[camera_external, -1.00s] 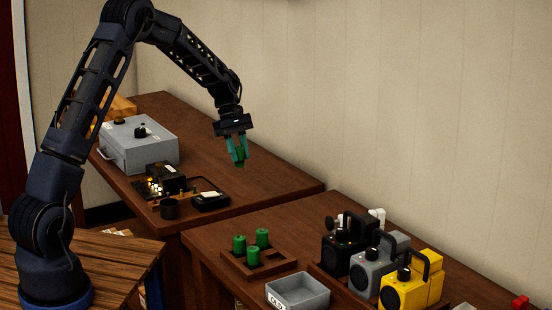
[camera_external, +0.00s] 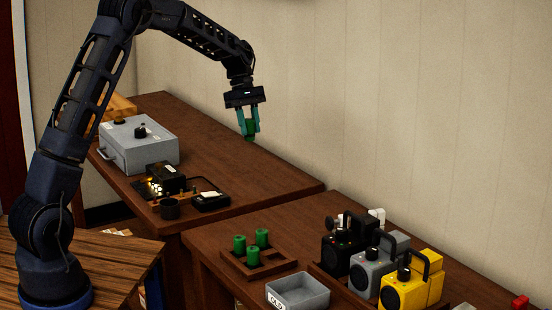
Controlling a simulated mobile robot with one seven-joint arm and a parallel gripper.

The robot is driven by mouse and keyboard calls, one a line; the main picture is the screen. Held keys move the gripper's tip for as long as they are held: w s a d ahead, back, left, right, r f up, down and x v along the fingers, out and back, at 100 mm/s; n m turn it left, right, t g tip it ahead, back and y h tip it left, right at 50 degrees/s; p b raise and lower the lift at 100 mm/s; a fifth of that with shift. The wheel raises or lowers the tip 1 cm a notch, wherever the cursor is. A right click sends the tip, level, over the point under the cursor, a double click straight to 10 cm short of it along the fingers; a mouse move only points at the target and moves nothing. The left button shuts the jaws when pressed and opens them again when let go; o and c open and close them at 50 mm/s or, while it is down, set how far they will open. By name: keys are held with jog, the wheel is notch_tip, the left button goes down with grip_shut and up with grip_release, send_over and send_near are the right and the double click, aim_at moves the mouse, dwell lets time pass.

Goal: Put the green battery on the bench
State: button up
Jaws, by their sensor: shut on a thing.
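My gripper (camera_external: 249,122) is shut on a green battery (camera_external: 249,130). It holds the battery upright in the air, over the picture area of the far bench's right part. The far bench (camera_external: 262,172) is a dark brown wooden top, and a second bench (camera_external: 208,236) of the same wood stands nearer on the right. Other green batteries stand in a wooden holder (camera_external: 283,267) on the nearer bench: one battery (camera_external: 240,245), another (camera_external: 262,238) and a third (camera_external: 253,257). One slot of the holder looks empty.
A grey tray (camera_external: 298,291) and black, grey and yellow radios (camera_external: 404,291) crowd the nearer bench. The far bench's right part is clear.

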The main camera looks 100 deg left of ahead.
jog(key=w+d+f+m+g, duration=0.25)
jog(key=w+d+m, duration=0.55)
jog(key=w+d, duration=0.65)
jog(key=w+d+f+m+g, duration=0.25)
jog(key=w+d+m, duration=0.65)
jog(key=d, duration=0.9)
jog(key=w+d+f+m+y, duration=0.1)
jog(key=w+d+f+m, duration=0.1)
jog(key=d, duration=0.9)
jog(key=w+d+f+m+g+y, duration=0.1)
jog(key=w+d+f+m, duration=0.2)
jog(key=d+f, duration=0.3)
jog(key=w+d+f+m+g+y, duration=0.1)
jog(key=w+d+f+m, duration=0.2)
jog(key=d, duration=1.3)
jog(key=shift+d+f+m, duration=0.1)
jog(key=shift+f+m, duration=0.55)
jog(key=shift+m, duration=0.05)
